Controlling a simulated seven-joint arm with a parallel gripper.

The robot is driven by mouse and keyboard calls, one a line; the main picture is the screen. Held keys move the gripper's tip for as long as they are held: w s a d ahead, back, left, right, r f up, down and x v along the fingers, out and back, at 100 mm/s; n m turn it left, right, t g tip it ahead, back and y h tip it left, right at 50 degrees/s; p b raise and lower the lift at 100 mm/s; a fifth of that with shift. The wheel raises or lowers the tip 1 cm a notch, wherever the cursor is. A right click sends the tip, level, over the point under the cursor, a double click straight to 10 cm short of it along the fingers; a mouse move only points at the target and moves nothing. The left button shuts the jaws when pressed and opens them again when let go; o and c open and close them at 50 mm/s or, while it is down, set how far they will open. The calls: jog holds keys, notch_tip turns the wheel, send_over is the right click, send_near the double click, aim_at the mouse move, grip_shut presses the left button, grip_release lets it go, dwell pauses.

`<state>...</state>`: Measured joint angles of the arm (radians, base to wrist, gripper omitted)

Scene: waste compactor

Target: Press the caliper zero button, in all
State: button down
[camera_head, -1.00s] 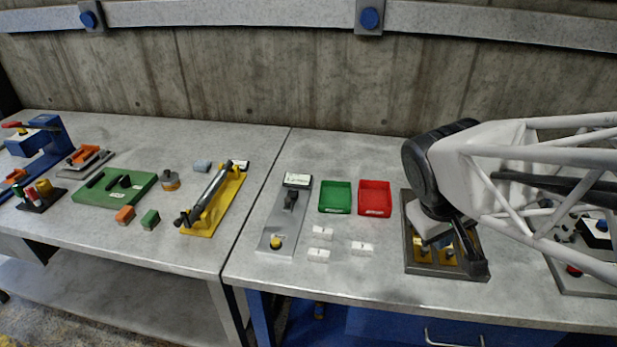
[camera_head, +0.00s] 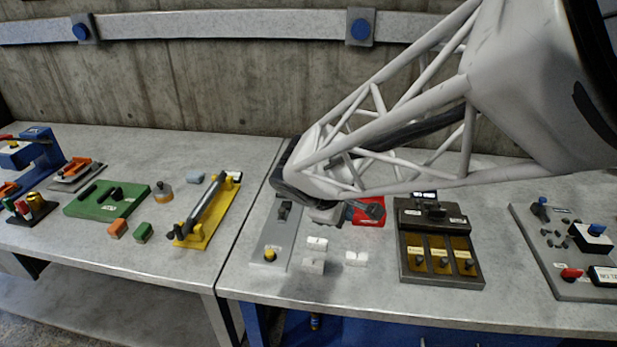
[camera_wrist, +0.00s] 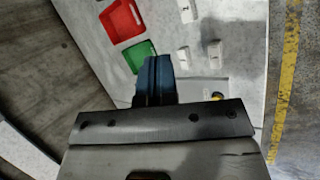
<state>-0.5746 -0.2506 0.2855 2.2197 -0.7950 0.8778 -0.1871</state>
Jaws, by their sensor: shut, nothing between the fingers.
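A long grey plate (camera_head: 272,237) lies on the right-hand table near its left edge. It bears a dark caliper-like part (camera_head: 284,211) and a yellow button (camera_head: 270,255) at its front end. My arm covers the plate's back end. I cannot read any zero label. My gripper (camera_head: 374,208) is shut and empty, above the table to the right of the plate and apart from the button. In the wrist view my gripper's fingers (camera_wrist: 154,64) are together, and the yellow button (camera_wrist: 217,96) shows just past the gripper body, which hides most of the plate.
A red tray (camera_wrist: 121,20) and a green tray (camera_wrist: 138,58) lie near the fingers. Several white blocks (camera_head: 355,258) sit right of the plate. A black panel with yellow slots (camera_head: 438,240) stands further right. The table front between the blocks and edge is clear.

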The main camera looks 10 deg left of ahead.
aim_at(271, 253)
jog(key=w+a+f+n+t, duration=0.1)
jog(key=a+f+n, duration=0.1)
jog(key=a, duration=0.7)
jog(key=w+a+f+n+t, duration=0.1)
jog(key=a+f+n+t, duration=0.1)
jog(key=a+n, duration=0.3)
jog(key=shift+a+f+y, duration=0.4)
jog(key=shift+a+f, duration=0.4)
jog(key=shift+a, duration=1.05)
jog(key=shift+w+f, duration=0.1)
jog(key=shift+f, duration=0.05)
jog(key=shift+f, duration=4.25)
jog(key=shift+f, duration=0.9)
jog(key=shift+r, duration=0.95)
